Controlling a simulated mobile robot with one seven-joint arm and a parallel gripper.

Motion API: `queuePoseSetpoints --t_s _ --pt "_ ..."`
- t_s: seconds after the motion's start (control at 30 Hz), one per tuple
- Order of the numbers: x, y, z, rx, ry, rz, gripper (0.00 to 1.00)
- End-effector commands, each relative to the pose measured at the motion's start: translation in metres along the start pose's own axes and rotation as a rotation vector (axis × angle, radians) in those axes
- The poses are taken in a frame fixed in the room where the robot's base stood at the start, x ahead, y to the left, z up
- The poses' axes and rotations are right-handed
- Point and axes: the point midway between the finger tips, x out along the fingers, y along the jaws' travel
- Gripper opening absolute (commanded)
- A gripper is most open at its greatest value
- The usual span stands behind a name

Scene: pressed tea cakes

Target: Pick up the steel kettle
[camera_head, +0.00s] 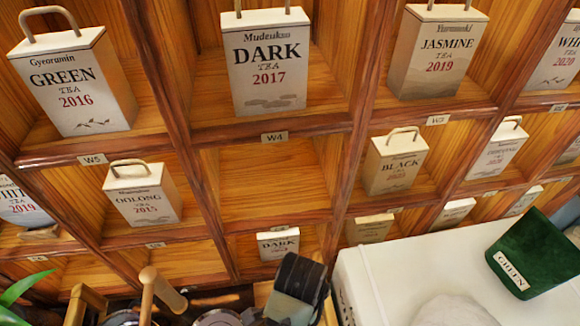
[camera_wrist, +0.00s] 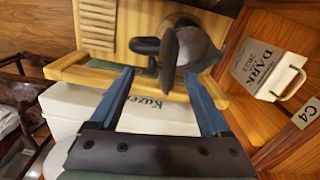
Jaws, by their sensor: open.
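In the wrist view a rounded grey steel vessel with a dark handle, which looks like the steel kettle (camera_wrist: 198,46), stands on a wooden tray (camera_wrist: 70,68). My gripper (camera_wrist: 160,72) is open, with its two blue fingers spread below the kettle's dark handle in the picture. The handle shows between the fingertips; I cannot tell whether they touch it. In the head view the dark end of my arm is at the bottom centre. Rounded metal tops (camera_head: 215,318) show at the bottom edge, mostly cut off; I cannot tell which is the kettle.
A wooden shelf (camera_head: 275,180) with tea packages, such as DARK 2017 (camera_head: 266,65), fills the back. A white box (camera_head: 385,275) with a green container (camera_head: 535,255) stands at right. Wooden handles (camera_head: 158,290) rise left of my arm. A DARK tea package (camera_wrist: 268,70) is at right in the wrist view.

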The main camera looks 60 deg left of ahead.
Motion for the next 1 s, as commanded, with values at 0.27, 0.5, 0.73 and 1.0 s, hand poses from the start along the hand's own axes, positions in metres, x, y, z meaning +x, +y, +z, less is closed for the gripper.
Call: queuePoseSetpoints --t_s 0.27,0.5,0.73,1.0 --pt "0.019 0.001 0.003 -0.001 -0.003 0.002 0.81" --pt "0.053 0.001 0.008 0.000 -0.002 0.001 0.81" --pt "0.063 0.001 0.007 0.000 0.002 -0.003 0.81" --pt "0.063 0.001 0.007 0.000 0.001 -0.002 0.57"
